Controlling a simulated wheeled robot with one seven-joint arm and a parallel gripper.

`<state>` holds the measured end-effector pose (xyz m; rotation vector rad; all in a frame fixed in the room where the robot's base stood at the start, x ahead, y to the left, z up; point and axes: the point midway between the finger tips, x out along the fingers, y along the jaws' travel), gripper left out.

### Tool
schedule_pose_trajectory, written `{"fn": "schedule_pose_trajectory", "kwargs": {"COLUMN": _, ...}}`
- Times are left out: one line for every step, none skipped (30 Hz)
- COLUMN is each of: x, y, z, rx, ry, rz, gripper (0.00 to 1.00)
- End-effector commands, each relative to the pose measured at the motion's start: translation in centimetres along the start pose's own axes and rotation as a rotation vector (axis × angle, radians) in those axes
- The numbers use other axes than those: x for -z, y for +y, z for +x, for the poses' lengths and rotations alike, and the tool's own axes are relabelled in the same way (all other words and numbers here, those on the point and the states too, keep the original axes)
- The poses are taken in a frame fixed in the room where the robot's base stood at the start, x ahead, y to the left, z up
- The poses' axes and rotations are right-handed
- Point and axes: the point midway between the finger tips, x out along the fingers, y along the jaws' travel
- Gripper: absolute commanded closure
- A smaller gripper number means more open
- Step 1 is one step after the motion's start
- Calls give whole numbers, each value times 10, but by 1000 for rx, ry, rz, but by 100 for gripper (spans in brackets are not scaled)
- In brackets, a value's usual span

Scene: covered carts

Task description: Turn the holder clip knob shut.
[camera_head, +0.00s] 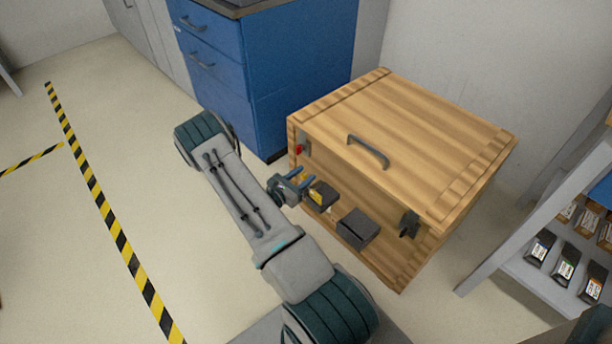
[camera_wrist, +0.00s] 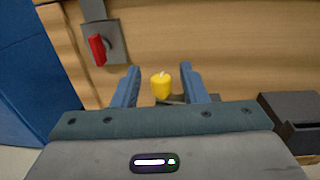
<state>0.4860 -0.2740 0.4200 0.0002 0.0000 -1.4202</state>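A red knob (camera_wrist: 97,50) sits on a grey plate on the front of the wooden box, at the upper left in the wrist view; its long side is roughly upright there. It also shows at the box's left front corner in the head view (camera_head: 299,149). A dark clip (camera_head: 409,224) is on the right part of the front; its details are too small to tell. My gripper (camera_head: 296,183) is open and empty before the front, below and right of the red knob in the wrist view (camera_wrist: 160,84). Its fingers touch nothing that I can see.
A yellow piece with a white tip (camera_wrist: 161,88) shows between and beyond my fingers. A dark block (camera_head: 357,228) juts from the lower front. The wooden cover (camera_head: 430,135) bears a grey handle (camera_head: 368,152). A blue cabinet (camera_head: 290,75) stands behind left, a shelf (camera_head: 535,285) right. Left floor is clear.

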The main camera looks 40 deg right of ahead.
Motion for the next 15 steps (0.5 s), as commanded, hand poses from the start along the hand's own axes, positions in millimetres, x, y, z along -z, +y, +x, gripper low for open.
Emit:
{"fn": "schedule_pose_trajectory", "kwargs": {"x": 0, "y": 0, "z": 4, "rx": 1, "ry": 0, "rz": 1, "gripper": 61}}
{"fn": "schedule_pose_trajectory", "kwargs": {"x": 0, "y": 0, "z": 5, "rx": 1, "ry": 0, "rz": 1, "gripper": 61}}
{"fn": "schedule_pose_trajectory", "kwargs": {"x": 0, "y": 0, "z": 6, "rx": 0, "ry": 0, "rz": 1, "gripper": 61}}
{"fn": "schedule_pose_trajectory", "kwargs": {"x": 0, "y": 0, "z": 7, "rx": 0, "ry": 0, "rz": 1, "gripper": 61}}
{"fn": "schedule_pose_trajectory", "kwargs": {"x": 0, "y": 0, "z": 8, "rx": 0, "ry": 0, "rz": 1, "gripper": 61}}
{"fn": "schedule_pose_trajectory", "kwargs": {"x": 0, "y": 0, "z": 8, "rx": 0, "ry": 0, "rz": 1, "gripper": 61}}
{"fn": "schedule_pose_trajectory", "kwargs": {"x": 0, "y": 0, "z": 8, "rx": 0, "ry": 0, "rz": 1, "gripper": 61}}
{"fn": "schedule_pose_trajectory", "kwargs": {"x": 0, "y": 0, "z": 8, "rx": 0, "ry": 0, "rz": 1, "gripper": 61}}
{"fn": "schedule_pose_trajectory", "kwargs": {"x": 0, "y": 0, "z": 8, "rx": 0, "ry": 0, "rz": 1, "gripper": 61}}
{"fn": "schedule_pose_trajectory", "kwargs": {"x": 0, "y": 0, "z": 8, "rx": 0, "ry": 0, "rz": 1, "gripper": 61}}
{"fn": "schedule_pose_trajectory", "kwargs": {"x": 0, "y": 0, "z": 8, "rx": 1, "ry": 0, "rz": 1, "gripper": 61}}
{"fn": "schedule_pose_trajectory", "kwargs": {"x": 0, "y": 0, "z": 8, "rx": 1, "ry": 0, "rz": 1, "gripper": 69}}
{"fn": "schedule_pose_trajectory", "kwargs": {"x": 0, "y": 0, "z": 8, "rx": 1, "ry": 0, "rz": 1, "gripper": 78}}
{"fn": "schedule_pose_trajectory", "kwargs": {"x": 0, "y": 0, "z": 8, "rx": 1, "ry": 0, "rz": 1, "gripper": 86}}
{"fn": "schedule_pose_trajectory", "kwargs": {"x": 0, "y": 0, "z": 8, "rx": 0, "ry": 0, "rz": 1, "gripper": 97}}
